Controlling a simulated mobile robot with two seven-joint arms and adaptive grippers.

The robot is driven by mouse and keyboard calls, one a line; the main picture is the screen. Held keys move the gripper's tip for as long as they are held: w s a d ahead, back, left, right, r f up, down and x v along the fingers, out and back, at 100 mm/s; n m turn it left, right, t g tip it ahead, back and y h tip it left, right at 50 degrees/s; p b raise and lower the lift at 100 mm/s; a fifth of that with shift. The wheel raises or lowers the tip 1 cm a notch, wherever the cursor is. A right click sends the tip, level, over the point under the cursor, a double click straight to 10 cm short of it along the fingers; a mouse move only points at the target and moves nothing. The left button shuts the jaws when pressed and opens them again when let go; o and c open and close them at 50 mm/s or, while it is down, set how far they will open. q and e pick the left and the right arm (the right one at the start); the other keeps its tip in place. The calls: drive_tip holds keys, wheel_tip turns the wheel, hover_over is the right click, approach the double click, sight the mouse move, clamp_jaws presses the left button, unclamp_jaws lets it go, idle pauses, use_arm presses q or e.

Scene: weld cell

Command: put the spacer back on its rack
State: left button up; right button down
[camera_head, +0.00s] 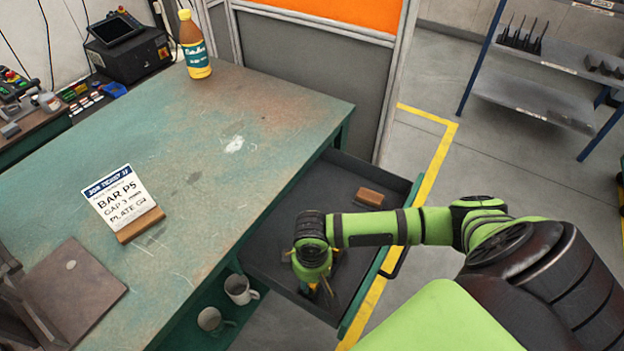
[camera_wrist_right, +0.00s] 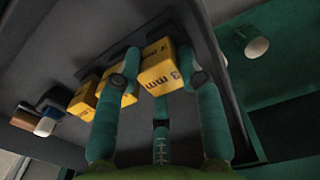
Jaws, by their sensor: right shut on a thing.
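My right gripper (camera_head: 316,284) reaches down into the open drawer (camera_head: 270,238) under the green bench. In the right wrist view its two fingers (camera_wrist_right: 160,68) are shut on a yellow spacer (camera_wrist_right: 163,70) marked "3 mm". More yellow blocks (camera_wrist_right: 84,98) stand beside it to the left, partly behind the left finger. A dark grey rail (camera_wrist_right: 108,56) runs behind these blocks. I cannot tell whether the held spacer touches it. In the head view my gripper hides most of the spacers. My left gripper is not in view.
A brown block (camera_head: 369,197) lies at the drawer's far end. Two mugs (camera_head: 240,289) stand on the shelf below the bench.

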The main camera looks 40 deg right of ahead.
drive_tip(key=shift+f, duration=0.35)
idle(0.6)
drive_tip(key=c, duration=0.7)
unclamp_jaws()
wheel_tip(320, 180, up, 12)
drive_tip(key=shift+f, duration=0.1)
